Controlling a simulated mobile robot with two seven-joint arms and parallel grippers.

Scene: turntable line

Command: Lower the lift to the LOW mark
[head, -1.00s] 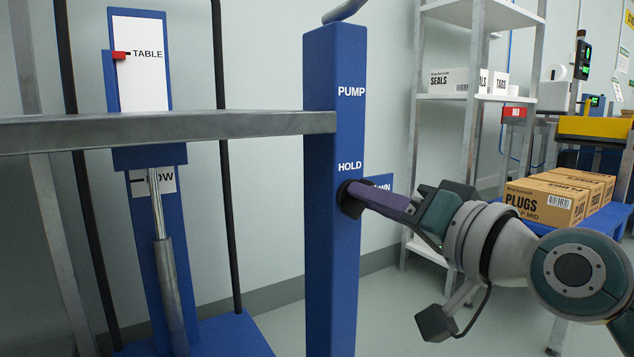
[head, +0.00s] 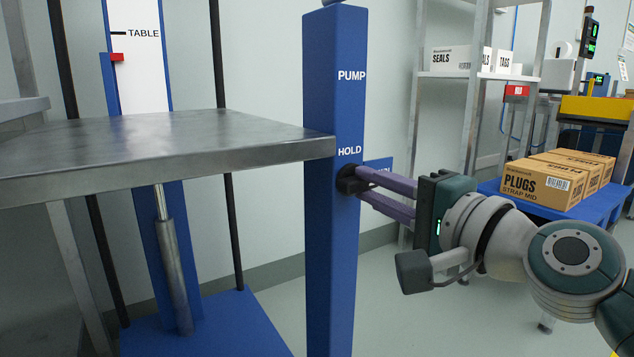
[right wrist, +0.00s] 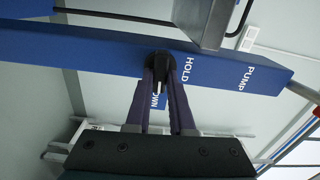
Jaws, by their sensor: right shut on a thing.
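The lift's grey metal platform (head: 190,140) is at left in the head view. Its red pointer (head: 118,57) is a little below the TABLE line on the white scale (head: 143,75). The LOW mark is not visible; the platform covers that part. The blue post (head: 333,260) carries the words PUMP and HOLD, and a black knob (head: 350,181) sits just under HOLD. A partly hidden DOWN label (head: 378,165) is to its right. My right gripper (head: 362,184) is shut on the black knob, which also shows between its fingers in the right wrist view (right wrist: 159,62). My left gripper is out of view.
Below the platform are a cylinder (head: 175,275) and a blue base (head: 215,325). At right, boxes marked PLUGS (head: 537,187) lie on a blue surface, and a shelf (head: 470,76) holds white boxes. The floor right of the post is clear.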

